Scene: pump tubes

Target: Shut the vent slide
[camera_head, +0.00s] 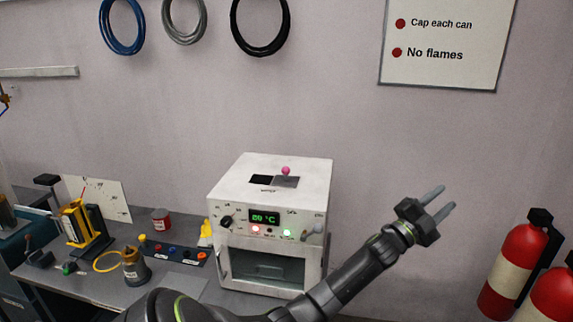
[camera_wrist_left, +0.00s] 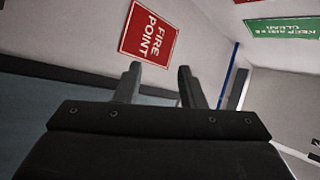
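The white oven (camera_head: 232,190) stands on the bench, and its vent is on the top face. A dark vent opening (camera_head: 260,180) shows on the left. The grey vent slide (camera_head: 286,182) lies to the right of it, with a pink knob (camera_head: 286,171) on it. The opening looks uncovered. My left gripper (camera_head: 446,198) is in the air to the right of the oven, well apart from it, pointing up and right. Its two fingers are apart with nothing between them, as the left wrist view (camera_wrist_left: 160,82) also shows. My right gripper is not in view.
Red fire extinguishers (camera_head: 515,262) stand at the right. A red can (camera_head: 160,220), a yellow device (camera_head: 82,225) and a brown-topped container (camera_head: 133,265) are on the bench left of the oven. The space above the oven is clear. A red fire point sign (camera_wrist_left: 148,33) hangs ahead of the left wrist.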

